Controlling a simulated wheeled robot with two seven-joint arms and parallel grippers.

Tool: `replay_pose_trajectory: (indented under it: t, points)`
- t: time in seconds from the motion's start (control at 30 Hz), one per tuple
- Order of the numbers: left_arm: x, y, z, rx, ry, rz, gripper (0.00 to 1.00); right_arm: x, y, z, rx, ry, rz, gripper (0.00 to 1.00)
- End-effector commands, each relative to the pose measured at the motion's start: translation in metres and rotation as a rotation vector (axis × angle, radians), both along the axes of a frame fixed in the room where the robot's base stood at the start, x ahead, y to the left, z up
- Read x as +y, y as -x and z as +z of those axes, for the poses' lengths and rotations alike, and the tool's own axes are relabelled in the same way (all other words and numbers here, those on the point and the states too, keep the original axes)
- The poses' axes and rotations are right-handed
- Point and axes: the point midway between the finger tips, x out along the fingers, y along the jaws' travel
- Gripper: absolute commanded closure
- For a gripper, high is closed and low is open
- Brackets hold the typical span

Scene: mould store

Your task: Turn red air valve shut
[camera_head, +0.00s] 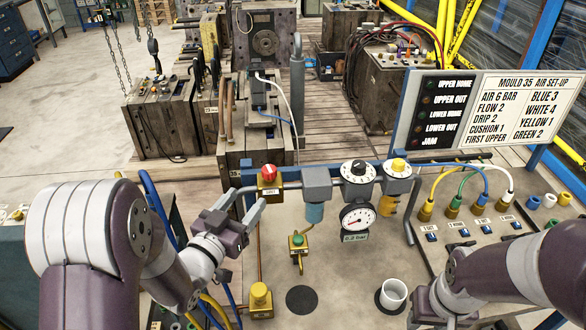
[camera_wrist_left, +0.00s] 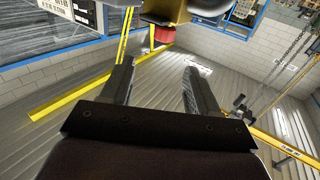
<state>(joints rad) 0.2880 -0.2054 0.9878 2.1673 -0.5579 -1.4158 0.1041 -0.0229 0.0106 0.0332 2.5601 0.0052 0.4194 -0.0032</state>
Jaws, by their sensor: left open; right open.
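The red air valve (camera_head: 268,173) has a round red knob on a brass body, on the pipe at the back left of the grey panel. The brass body (camera_wrist_left: 182,9) is cut by the top edge. My right gripper (camera_head: 425,308) is at the bottom edge, its fingertips hidden.
Right of the valve are a grey filter with a blue bowl (camera_head: 315,212), a black knob (camera_head: 358,170), a gauge (camera_head: 357,219) and a yellow knob (camera_head: 398,165). A white cup (camera_head: 393,294) stands near my right arm.

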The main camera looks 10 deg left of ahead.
Motion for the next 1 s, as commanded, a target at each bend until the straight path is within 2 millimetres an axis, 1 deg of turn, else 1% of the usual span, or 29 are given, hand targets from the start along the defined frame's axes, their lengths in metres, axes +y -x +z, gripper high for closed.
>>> replay_pose_trajectory:
  t: [0.07, 0.13, 0.4, 0.53, 0.7, 1.0]
  points:
    - [0.000, -0.002, -0.002, 0.012, -0.008, 0.014, 0.40, 0.000, 0.000, 0.003, 0.000, 0.000, 0.000, 0.57]
    - [-0.003, -0.014, -0.002, 0.012, -0.008, 0.012, 0.40, 0.000, 0.000, 0.005, 0.000, 0.000, 0.000, 0.57]
    - [-0.021, -0.082, 0.000, 0.009, -0.005, 0.010, 0.40, 0.000, 0.000, 0.022, 0.000, 0.000, 0.000, 0.57]
    - [-0.026, -0.103, 0.000, 0.009, -0.005, 0.011, 0.40, 0.000, 0.000, 0.026, 0.000, 0.000, 0.000, 0.57]
    - [-0.030, -0.117, -0.001, 0.007, -0.005, 0.011, 0.40, 0.000, 0.000, 0.028, 0.000, 0.000, 0.000, 0.57]
    - [-0.030, -0.119, -0.002, 0.007, -0.005, 0.011, 0.40, 0.000, 0.000, 0.028, 0.000, 0.000, 0.000, 0.57]
